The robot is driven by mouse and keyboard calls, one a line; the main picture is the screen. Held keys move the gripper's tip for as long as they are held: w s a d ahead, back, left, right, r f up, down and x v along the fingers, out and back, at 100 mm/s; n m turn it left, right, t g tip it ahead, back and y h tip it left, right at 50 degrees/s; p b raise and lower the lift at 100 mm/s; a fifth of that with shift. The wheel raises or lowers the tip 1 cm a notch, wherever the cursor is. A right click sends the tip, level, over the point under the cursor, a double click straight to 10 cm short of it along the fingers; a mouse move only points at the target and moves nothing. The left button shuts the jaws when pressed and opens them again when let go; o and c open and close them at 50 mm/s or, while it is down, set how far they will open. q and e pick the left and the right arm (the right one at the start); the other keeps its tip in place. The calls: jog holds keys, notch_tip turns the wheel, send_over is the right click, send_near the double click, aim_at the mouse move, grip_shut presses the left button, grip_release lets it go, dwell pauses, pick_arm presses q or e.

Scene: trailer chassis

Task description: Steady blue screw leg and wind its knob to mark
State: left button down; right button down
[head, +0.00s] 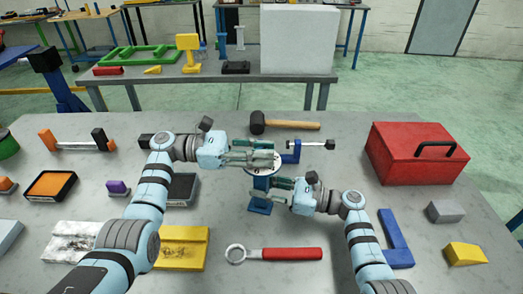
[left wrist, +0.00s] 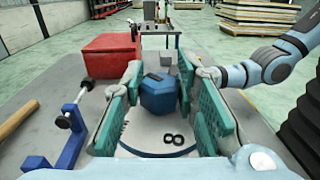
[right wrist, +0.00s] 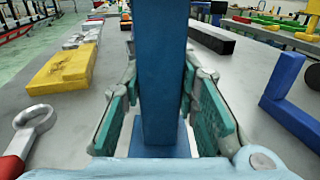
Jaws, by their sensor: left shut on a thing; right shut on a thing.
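The blue screw leg stands upright, its foot (head: 260,205) on the grey table. A white dial disc (head: 252,168) sits at its top. The blue faceted knob (left wrist: 159,97), with a dark mark on top, rises above the disc. My left gripper (head: 270,153) is shut on the knob, one finger on each side, and hides it in the head view. The disc in the left wrist view (left wrist: 150,135) shows dark printed marks and a blue rim line. My right gripper (head: 275,190) is shut on the leg's blue post (right wrist: 160,75) below the disc.
A black-headed mallet (head: 290,125) and a blue clamp-like stand (head: 292,153) lie close behind the leg. A red toolbox (head: 415,160) stands right. A red-handled ring wrench (head: 285,254) lies in front; a blue angle piece (head: 393,240) lies front right.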

pick_arm(q)
jog(key=shift+f, duration=0.15)
jog(key=c, duration=1.2)
grip_release()
jog(key=shift+c, duration=0.2)
jog(key=a, duration=1.2)
jog(key=shift+w, duration=0.3)
jog(key=shift+n+t+y, duration=0.6)
jog(key=shift+n+t, duration=0.2)
jog(key=shift+t, duration=0.1)
jog(key=s+f, duration=0.1)
jog(key=f, duration=0.2)
jog(key=s+a+f, duration=0.1)
jog(key=f, duration=0.3)
jog(key=s+a+f, duration=0.1)
jog(key=s+f, duration=0.1)
jog(key=f, duration=0.1)
jog(key=shift+s+f, duration=0.1)
jog(key=shift+f, duration=0.3)
notch_tip(320, 180, up, 11)
jog(key=d+n+t, duration=0.1)
jog(key=d+t, duration=0.2)
jog(key=t, duration=0.1)
jog(key=shift+n+h, duration=0.3)
jog(key=shift+n, duration=0.5)
jog(key=x, duration=1.1)
jog(key=shift+w+d, duration=0.2)
jog(key=shift+w, duration=0.2)
